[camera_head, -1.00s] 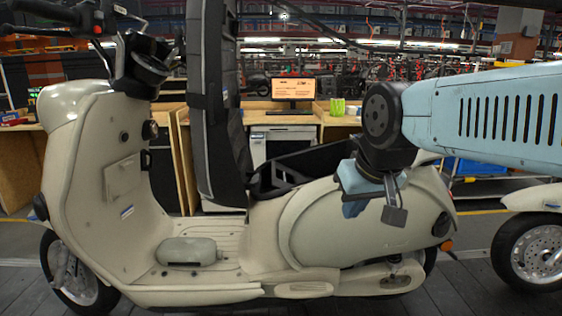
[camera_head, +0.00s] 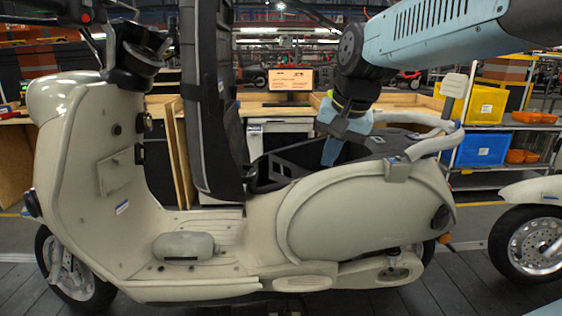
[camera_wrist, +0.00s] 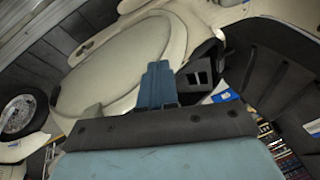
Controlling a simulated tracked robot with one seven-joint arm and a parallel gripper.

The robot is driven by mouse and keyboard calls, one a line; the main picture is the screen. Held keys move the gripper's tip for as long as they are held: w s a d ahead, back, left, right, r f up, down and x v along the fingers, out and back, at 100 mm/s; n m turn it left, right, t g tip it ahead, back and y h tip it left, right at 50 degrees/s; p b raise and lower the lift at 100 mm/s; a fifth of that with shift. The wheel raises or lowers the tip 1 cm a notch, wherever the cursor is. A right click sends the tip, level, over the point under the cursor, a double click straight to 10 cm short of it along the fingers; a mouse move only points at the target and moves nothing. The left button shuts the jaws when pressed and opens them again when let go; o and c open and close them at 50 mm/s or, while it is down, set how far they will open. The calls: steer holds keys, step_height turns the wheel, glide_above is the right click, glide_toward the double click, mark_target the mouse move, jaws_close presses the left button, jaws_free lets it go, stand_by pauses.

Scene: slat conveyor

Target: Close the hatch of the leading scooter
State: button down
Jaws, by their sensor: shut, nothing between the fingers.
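The leading scooter (camera_head: 345,225) is cream and faces left. Its hatch, the dark seat (camera_head: 208,100), stands upright, hinged at the front of the open black storage compartment (camera_head: 290,165). My gripper (camera_head: 329,158) is shut and empty, pointing down at the compartment opening, behind the upright seat and apart from it. Whether its tips dip inside the opening is unclear. In the wrist view, my blue gripper (camera_wrist: 157,72) is beside the cream side panel (camera_wrist: 120,62) and the black compartment edge (camera_wrist: 200,70). A dark grey surface at the right there is probably the seat.
A pale rear grab rail (camera_head: 430,140) rises behind the compartment, right of my gripper. Another scooter's front wheel (camera_head: 533,245) is at the right edge. A workbench with a monitor (camera_head: 292,79) and a shelf with yellow (camera_head: 482,103) and blue bins (camera_head: 483,149) stand behind.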

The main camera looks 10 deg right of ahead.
steer(key=w+d+m+g+y, duration=0.3)
steer(key=w+m, duration=1.2)
steer(key=w, duration=1.4)
steer(key=d+x, duration=0.1)
steer(key=x, duration=1.3)
steer(key=shift+s+f+g+h, duration=0.15)
steer(key=shift+f+g+h, duration=0.15)
steer(key=shift+h, duration=0.1)
steer(key=shift+d, duration=0.1)
